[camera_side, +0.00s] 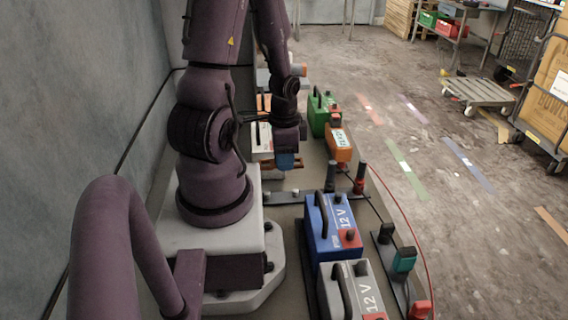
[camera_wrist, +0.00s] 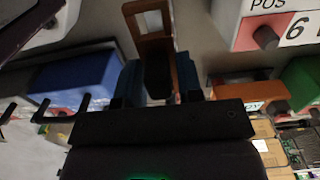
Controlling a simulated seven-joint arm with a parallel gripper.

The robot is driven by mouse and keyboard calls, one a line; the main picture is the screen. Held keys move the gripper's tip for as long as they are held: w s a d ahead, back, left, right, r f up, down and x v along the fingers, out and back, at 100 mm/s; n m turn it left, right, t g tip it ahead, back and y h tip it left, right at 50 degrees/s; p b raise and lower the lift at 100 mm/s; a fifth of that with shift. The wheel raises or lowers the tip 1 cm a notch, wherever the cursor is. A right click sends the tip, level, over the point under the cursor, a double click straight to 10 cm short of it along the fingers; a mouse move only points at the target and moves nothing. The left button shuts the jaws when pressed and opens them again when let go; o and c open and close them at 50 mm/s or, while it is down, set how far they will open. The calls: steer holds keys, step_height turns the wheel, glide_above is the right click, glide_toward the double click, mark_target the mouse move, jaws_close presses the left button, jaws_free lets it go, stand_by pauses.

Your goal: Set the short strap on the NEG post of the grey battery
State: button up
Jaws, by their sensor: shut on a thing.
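My gripper (camera_side: 286,160), with blue fingertips, is shut on a copper-brown strap (camera_wrist: 172,47), held above the bench behind the blue battery. In the wrist view the strap stands between the blue fingers of my gripper (camera_wrist: 160,85), its squared open end extending beyond them. In the side view only small brown parts show beside the fingers. The grey battery (camera_side: 340,293), marked 12 V, is at the bottom of the side view, well apart from my gripper. It has a dark post (camera_side: 361,268) and a red one (camera_side: 375,317); no NEG lettering is readable.
A blue 12 V battery (camera_side: 322,238) stands between my gripper and the grey one. Orange (camera_side: 338,155) and green (camera_side: 317,118) batteries are farther back. Black (camera_side: 331,176) and red-based (camera_side: 360,180) upright handles, and a teal one (camera_side: 404,260), stand nearby. A white battery (camera_wrist: 229,20) shows POS.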

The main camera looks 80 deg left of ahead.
steer(key=shift+r, duration=2.2)
steer(key=w+d+m, duration=0.2)
steer(key=w+d, duration=0.1)
steer(key=d, duration=0.1)
steer(key=w+d+m, duration=0.3)
steer(key=d, duration=0.1)
steer(key=w+d+m, duration=0.3)
steer(key=d, duration=0.1)
steer(key=shift+w+r, duration=0.15)
steer(key=shift+r, duration=0.15)
steer(key=d+r+m, duration=0.1)
steer(key=d+m, duration=0.9)
steer(key=d, duration=0.3)
steer(key=shift+w+d, duration=0.35)
steer(key=shift+d, duration=0.05)
steer(key=shift+f, duration=1.95)
